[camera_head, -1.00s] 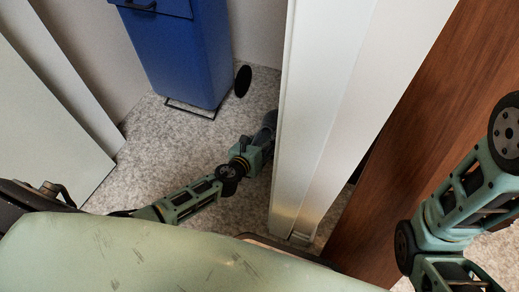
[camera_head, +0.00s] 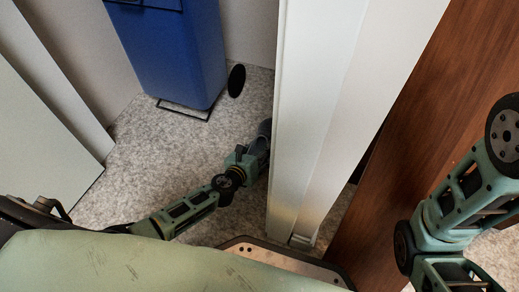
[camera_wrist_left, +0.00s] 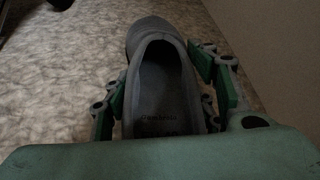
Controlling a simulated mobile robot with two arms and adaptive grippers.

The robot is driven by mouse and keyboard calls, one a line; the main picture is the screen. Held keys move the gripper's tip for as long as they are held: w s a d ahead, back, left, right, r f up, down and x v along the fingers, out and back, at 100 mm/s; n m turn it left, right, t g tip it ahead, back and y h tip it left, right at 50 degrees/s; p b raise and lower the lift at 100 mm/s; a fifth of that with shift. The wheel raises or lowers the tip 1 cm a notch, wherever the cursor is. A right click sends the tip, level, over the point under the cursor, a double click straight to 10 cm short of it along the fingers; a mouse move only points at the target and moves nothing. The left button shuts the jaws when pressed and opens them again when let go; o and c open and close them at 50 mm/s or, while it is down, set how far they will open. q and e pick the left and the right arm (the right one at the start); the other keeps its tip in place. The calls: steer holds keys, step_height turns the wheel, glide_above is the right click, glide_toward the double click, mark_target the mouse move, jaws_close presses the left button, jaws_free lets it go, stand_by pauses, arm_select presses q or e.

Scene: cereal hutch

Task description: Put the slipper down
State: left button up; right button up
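A dark grey slipper (camera_wrist_left: 165,75) fills the middle of the left wrist view, its opening facing the camera and its toe pointing up the picture. My left gripper (camera_wrist_left: 160,85) has a green-padded finger close along each side of the slipper and appears shut on it. Speckled floor shows around the slipper; whether its sole touches the floor I cannot tell.
A blue bin (camera_head: 175,55) stands at the back wall, with a black oval thing (camera_head: 237,80) beside it. A tall white panel (camera_head: 318,110) and a brown wooden panel (camera_head: 425,130) block the right side. Speckled floor (camera_head: 140,160) is clear at the left.

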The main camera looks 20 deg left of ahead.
arm_select(q)
steer(key=o, duration=0.4)
steer(key=shift+r+p, duration=0.25)
steer(key=shift+p, duration=0.05)
steer(key=p+v, duration=0.3)
steer(key=v, duration=0.7)
steer(key=shift+s+p, duration=0.35)
steer(key=shift+s, duration=0.1)
steer(key=shift+s+a+r, duration=0.1)
steer(key=shift+s+r, duration=0.15)
steer(key=shift+s, duration=0.25)
steer(key=shift+s, duration=0.1)
